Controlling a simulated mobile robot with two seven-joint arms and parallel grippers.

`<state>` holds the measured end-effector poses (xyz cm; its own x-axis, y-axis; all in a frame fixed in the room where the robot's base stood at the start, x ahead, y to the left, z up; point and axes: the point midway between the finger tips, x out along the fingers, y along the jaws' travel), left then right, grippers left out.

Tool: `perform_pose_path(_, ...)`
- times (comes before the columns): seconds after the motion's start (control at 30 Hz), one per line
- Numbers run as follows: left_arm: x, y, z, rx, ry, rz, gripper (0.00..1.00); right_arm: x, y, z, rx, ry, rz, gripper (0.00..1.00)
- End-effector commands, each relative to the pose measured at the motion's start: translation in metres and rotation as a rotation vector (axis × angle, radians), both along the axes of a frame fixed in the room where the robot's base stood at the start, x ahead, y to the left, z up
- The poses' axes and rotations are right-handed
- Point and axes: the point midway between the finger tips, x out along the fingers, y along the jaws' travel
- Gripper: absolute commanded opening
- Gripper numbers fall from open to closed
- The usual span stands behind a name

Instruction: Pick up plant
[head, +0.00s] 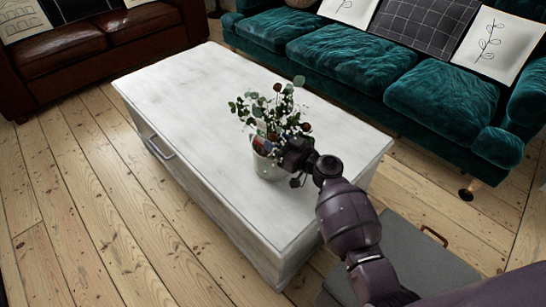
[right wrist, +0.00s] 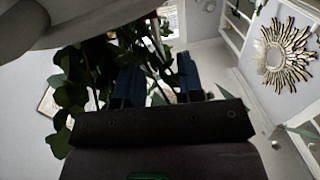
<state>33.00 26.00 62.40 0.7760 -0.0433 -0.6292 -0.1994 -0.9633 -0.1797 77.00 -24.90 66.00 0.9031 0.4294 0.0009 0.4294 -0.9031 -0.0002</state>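A leafy plant (head: 279,105) with dark red blooms stands upright in a pale pot (head: 266,165) on the white chest table (head: 190,100). My right gripper (head: 268,146) is at the plant's right side, at the height of the pot's rim and lower leaves, and hides part of them. In the right wrist view the two blue fingers (right wrist: 158,80) are apart, with stems and leaves (right wrist: 75,85) around and behind them. Whether they touch the plant I cannot tell. My left gripper is not in view.
A teal sofa (head: 350,60) stands behind the table and a brown leather sofa (head: 80,50) at the upper left. A grey box with a handle (head: 405,245) is at the lower right. The table's left part is clear; bare floorboards lie in front.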

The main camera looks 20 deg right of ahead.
Motion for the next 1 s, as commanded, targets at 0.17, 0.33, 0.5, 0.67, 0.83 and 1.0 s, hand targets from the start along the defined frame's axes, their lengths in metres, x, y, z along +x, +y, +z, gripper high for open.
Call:
perform_pose_path(0.17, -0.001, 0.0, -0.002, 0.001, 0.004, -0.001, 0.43, 0.023, 0.011, -0.002, 0.002, 0.0, 0.002, 0.35)
perform_pose_path(0.33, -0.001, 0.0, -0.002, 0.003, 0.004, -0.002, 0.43, 0.037, 0.017, -0.003, 0.0, 0.001, 0.001, 0.35)
perform_pose_path(0.5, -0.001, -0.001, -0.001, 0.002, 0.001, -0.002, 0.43, 0.04, 0.019, -0.003, 0.0, 0.0, 0.001, 0.35)
perform_pose_path(0.67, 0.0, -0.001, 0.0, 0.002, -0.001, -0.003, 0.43, 0.04, 0.018, -0.003, 0.0, 0.0, 0.001, 0.3)
perform_pose_path(0.83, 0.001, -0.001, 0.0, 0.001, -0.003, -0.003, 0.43, 0.039, 0.018, -0.003, 0.0, 0.0, 0.001, 0.04)
perform_pose_path(1.0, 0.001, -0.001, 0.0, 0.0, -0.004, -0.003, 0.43, 0.039, 0.018, -0.003, 0.0, 0.0, 0.001, 0.0)
